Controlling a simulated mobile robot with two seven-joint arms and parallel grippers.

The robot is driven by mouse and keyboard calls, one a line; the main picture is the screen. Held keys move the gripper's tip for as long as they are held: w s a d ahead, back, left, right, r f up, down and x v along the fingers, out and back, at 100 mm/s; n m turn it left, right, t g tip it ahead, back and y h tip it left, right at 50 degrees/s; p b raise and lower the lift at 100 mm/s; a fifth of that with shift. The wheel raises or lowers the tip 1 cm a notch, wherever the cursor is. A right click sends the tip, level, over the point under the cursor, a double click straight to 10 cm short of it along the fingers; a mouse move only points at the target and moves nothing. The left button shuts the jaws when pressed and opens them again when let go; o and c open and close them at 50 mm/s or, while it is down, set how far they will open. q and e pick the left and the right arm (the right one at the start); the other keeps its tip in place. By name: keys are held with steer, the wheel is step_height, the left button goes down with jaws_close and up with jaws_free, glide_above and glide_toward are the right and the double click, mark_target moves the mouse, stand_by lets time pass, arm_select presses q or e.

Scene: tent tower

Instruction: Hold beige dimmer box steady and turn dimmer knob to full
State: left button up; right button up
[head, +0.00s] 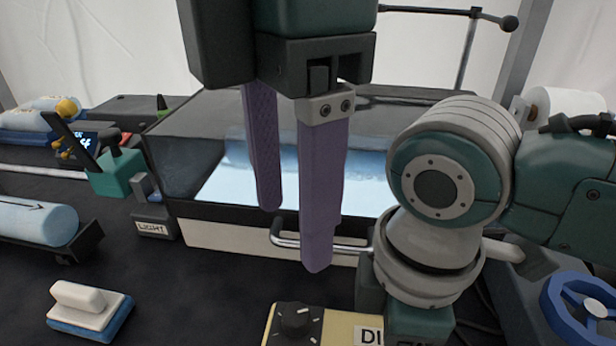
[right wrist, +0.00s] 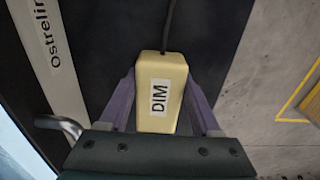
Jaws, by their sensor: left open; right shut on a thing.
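The beige dimmer box (head: 343,330) is at the bottom edge of the head view, partly cut off. Its black knob (head: 294,318) sits on a dark panel at the left end. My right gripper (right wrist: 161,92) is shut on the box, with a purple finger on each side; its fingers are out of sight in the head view. In the right wrist view the box (right wrist: 175,68) shows its DIM label and a cable at its far end; the knob is hidden there. My left gripper (head: 292,240) is open and empty, fingers pointing down, above and behind the knob.
A glass-topped chamber (head: 210,235) with a silver front handle (head: 290,241) stands behind. A LIGHT switch box (head: 153,222) is at its left. A white and blue eraser-like block (head: 90,310) lies front left. A blue handwheel (head: 555,310) is at right. The dark tabletop left of the knob is clear.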

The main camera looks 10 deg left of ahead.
mark_target(295, 313)
arm_select(q)
step_height(295, 313, down, 12)
steer(key=m, duration=3.6)
steer(key=shift+c, duration=0.3)
